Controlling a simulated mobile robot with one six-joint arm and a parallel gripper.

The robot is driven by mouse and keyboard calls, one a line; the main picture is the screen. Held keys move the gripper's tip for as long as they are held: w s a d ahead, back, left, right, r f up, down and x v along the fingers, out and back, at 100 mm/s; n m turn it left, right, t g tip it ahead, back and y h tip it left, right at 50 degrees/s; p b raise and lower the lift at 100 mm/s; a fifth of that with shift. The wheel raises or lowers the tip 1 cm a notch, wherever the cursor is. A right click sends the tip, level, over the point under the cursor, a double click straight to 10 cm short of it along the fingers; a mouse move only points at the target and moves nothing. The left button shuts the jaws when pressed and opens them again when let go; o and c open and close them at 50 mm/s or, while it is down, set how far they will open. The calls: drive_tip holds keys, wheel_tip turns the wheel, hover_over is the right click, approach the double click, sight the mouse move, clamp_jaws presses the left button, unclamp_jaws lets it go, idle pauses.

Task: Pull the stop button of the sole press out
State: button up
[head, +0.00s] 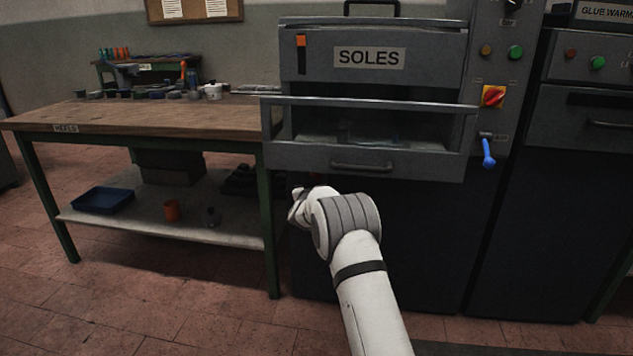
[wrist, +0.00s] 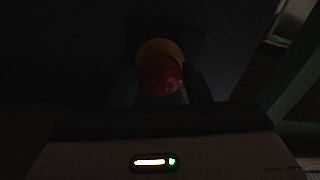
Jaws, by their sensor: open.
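The press labelled SOLES (head: 430,85) stands in the middle of the head view. The stop button (wrist: 162,76) shows only in the wrist view, as a red round head in front of a yellow collar (wrist: 160,47). My gripper (wrist: 162,92) is open, with one dark finger on each side of the red head. The picture is too dark to tell whether the fingers touch it. In the head view my arm reaches low to the front of the press, below its drawer, and my gripper and the button are hidden there.
The press's drawer front (head: 410,166) juts out above my wrist. A red and yellow rotary switch (head: 493,96) and a blue lever (head: 488,152) sit to the right. A workbench (head: 150,120) stands close on the left, its green leg (head: 268,235) near my wrist.

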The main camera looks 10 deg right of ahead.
drive_tip(key=o, duration=0.4)
drive_tip(key=shift+s, duration=0.1)
drive_tip(key=shift+s+a+r, duration=0.15)
drive_tip(key=shift+s+a, duration=0.05)
drive_tip(key=shift+s, duration=0.35)
drive_tip(key=p+v, duration=0.2)
drive_tip(key=v, duration=0.4)
drive_tip(key=shift+s, duration=0.25)
